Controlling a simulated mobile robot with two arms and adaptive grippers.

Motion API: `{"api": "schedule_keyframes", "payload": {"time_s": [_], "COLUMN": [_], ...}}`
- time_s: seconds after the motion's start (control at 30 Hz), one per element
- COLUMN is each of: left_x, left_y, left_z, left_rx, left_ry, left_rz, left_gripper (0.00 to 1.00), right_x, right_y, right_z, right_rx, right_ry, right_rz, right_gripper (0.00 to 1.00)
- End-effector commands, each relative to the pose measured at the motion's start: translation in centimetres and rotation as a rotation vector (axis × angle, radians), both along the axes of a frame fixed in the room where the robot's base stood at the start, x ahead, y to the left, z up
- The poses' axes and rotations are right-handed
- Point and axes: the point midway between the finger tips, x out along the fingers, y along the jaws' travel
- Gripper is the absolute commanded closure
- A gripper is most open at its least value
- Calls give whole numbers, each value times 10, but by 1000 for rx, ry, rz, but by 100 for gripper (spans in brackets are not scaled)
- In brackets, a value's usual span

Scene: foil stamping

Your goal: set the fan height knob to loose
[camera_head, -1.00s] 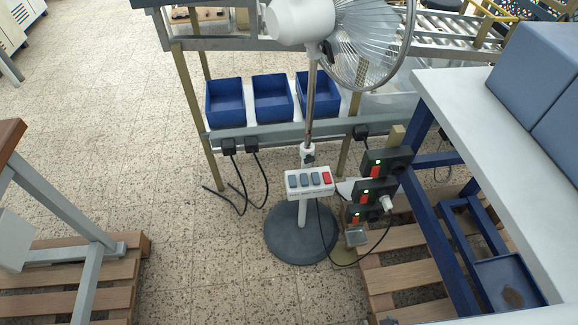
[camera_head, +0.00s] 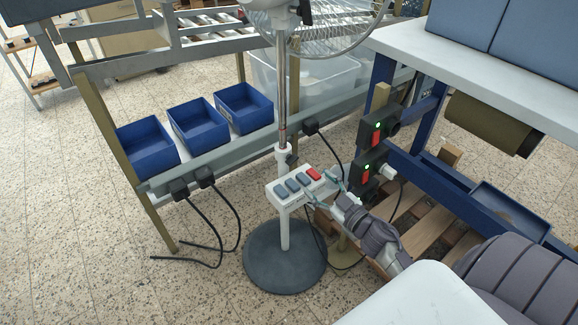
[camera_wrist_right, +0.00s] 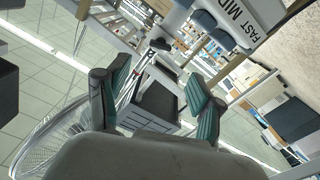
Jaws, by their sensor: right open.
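The standing fan has a chrome and white pole (camera_head: 283,100) on a round dark base (camera_head: 285,257). The small dark height knob (camera_head: 292,160) sits on the white collar (camera_head: 282,150), just above the control box (camera_head: 294,187). Whether it is loose or tight cannot be told. My right gripper (camera_head: 321,188) is open, with teal-lined fingers beside the right end of the box, below and to the right of the knob. In the right wrist view the open gripper (camera_wrist_right: 162,92) points toward the pole; a dark knob-like part (camera_wrist_right: 160,44) shows beyond its fingers. My left gripper is out of view.
Green-lit socket boxes (camera_head: 369,167) with plugs and cables stand close to the right gripper. Three blue bins (camera_head: 196,126) line a rail behind the pole. A white-topped table (camera_head: 440,60) is at right. The floor left of the base is mostly clear.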

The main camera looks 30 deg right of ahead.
Motion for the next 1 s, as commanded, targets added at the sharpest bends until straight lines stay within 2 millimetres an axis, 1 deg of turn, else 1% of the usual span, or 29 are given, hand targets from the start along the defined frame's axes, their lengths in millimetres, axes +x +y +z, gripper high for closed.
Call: {"api": "schedule_keyframes", "payload": {"time_s": [0.03, 0.3, 0.4, 0.5, 0.7, 0.97, 1.0], "left_x": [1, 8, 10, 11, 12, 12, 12], "left_y": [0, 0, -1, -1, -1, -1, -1], "left_z": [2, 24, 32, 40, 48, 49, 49], "left_rx": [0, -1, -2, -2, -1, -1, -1], "left_ry": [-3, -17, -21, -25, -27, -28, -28], "left_rz": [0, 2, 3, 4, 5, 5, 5], "left_gripper": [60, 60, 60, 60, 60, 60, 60], "right_x": [12, 70, 87, 100, 112, 113, 113], "right_y": [0, 5, 6, 8, 9, 9, 9], "right_z": [1, -1, -1, -1, -1, -1, -1], "right_rx": [-3, 0, -1, 0, 0, 0, 0], "right_ry": [-4, -2, -2, 0, 1, 2, 2], "right_rz": [0, -2, -2, -1, -1, -2, -2], "right_gripper": [33, 33, 33, 33, 33, 33, 38]}}
